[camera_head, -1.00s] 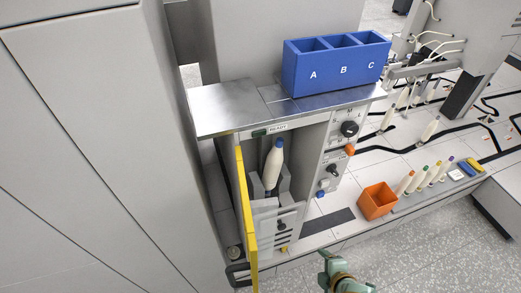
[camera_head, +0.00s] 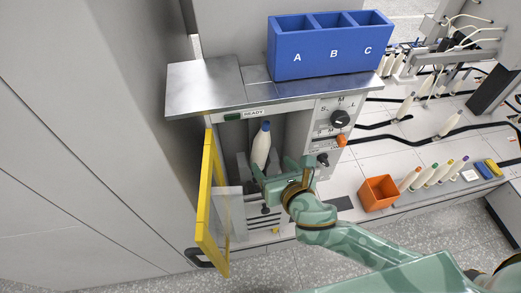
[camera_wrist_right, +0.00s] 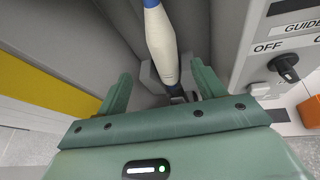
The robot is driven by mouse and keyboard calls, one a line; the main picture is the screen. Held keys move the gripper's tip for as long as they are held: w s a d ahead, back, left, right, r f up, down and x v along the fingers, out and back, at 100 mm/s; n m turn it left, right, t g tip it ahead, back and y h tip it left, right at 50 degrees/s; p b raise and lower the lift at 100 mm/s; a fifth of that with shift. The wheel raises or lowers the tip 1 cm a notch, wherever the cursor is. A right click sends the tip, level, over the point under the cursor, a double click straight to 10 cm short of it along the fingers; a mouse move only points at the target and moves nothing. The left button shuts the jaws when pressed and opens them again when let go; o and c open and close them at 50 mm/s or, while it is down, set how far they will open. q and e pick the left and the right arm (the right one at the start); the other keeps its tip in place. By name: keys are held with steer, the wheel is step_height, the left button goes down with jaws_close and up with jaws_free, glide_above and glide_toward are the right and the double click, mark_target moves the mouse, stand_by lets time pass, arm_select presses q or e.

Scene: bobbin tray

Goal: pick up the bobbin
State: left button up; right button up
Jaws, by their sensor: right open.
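The bobbin (camera_head: 261,148), cream-white with a blue top, stands slightly tilted on a grey holder in the open compartment under the metal shelf. In the right wrist view the bobbin (camera_wrist_right: 161,42) rises ahead, between the lines of the two fingers, and its lower end sits in the grey holder (camera_wrist_right: 150,76). My right gripper (camera_head: 281,167) is open and empty at the compartment's mouth, just in front of the bobbin. Its two green fingers also show in the right wrist view (camera_wrist_right: 162,82), apart from the bobbin. My left gripper is not in view.
A yellow-framed door (camera_head: 207,200) stands open left of the compartment. A control panel with knobs (camera_head: 340,118) borders it on the right. A blue bin marked A, B, C (camera_head: 315,67) sits on the shelf (camera_head: 205,88). An orange box (camera_head: 378,194) and several other bobbins are at right.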

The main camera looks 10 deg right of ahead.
mark_target(265, 151)
steer(key=b+x, duration=0.1)
steer(key=x, duration=0.5)
steer(key=b+x, duration=0.1)
steer(key=x, duration=0.1)
steer(key=b+x, duration=0.1)
steer(key=x, duration=0.1)
steer(key=shift+w+d+f, duration=0.15)
steer(key=shift+w+d, duration=0.05)
steer(key=shift+d, duration=0.1)
steer(key=c, duration=1.1)
